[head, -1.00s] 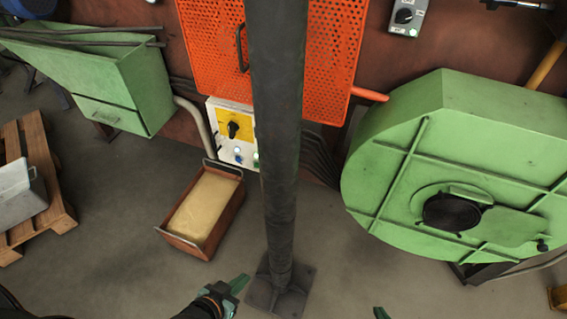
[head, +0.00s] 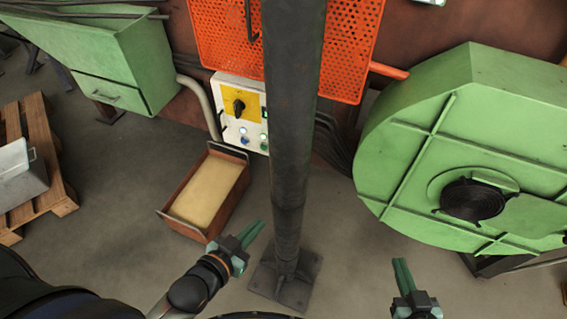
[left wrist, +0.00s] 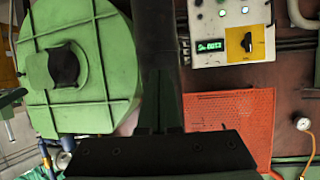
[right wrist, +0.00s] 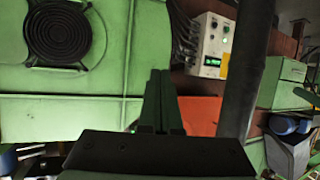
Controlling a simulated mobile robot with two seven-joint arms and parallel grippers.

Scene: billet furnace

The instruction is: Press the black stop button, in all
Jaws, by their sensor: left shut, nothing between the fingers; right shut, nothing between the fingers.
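The control box (head: 228,92) is a white panel with a yellow field, a black rotary knob (head: 239,106) and several small buttons, partly hidden by the dark post. It also shows in the left wrist view (left wrist: 207,52), upside down with a green display, and in the right wrist view (right wrist: 196,50). I cannot tell for sure which small button is the black stop button. My left gripper (head: 257,226) is shut and empty, below the box and left of the post's foot. My right gripper (head: 401,265) is shut and empty, right of the post. Both are apart from the box.
A dark post (head: 292,130) stands upright before the box. A brown bin (head: 188,222) with tan contents lies on the floor below it. A green round housing (head: 440,135) stands right, an orange perforated guard (head: 345,50) above. A pallet (head: 55,165) lies left.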

